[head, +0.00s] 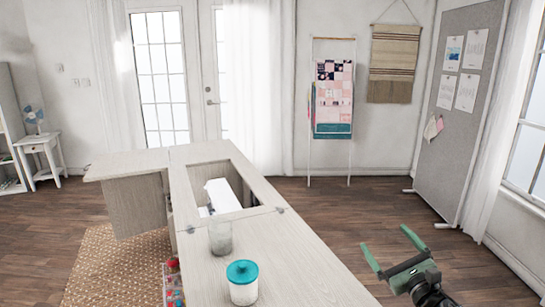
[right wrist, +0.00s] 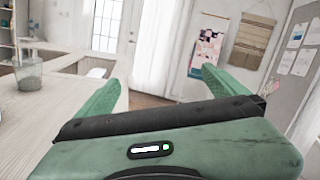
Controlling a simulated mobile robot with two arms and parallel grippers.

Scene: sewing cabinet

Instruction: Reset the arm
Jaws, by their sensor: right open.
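My right gripper (head: 393,252) is open and empty at the lower right of the head view, held out over the floor to the right of the sewing cabinet (head: 290,262). Its two green fingers (right wrist: 155,85) are spread wide in the right wrist view, with nothing between them. The cabinet's light wood top shows at the left of that view. My left gripper is not in view.
A jar with a teal lid (head: 243,283) and a glass cup (head: 220,237) stand on the cabinet top. A white sewing machine (head: 222,195) sits in its opening. A grey pinboard (head: 459,105) stands at the right. Open wooden floor (head: 385,205) lies beyond my right gripper.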

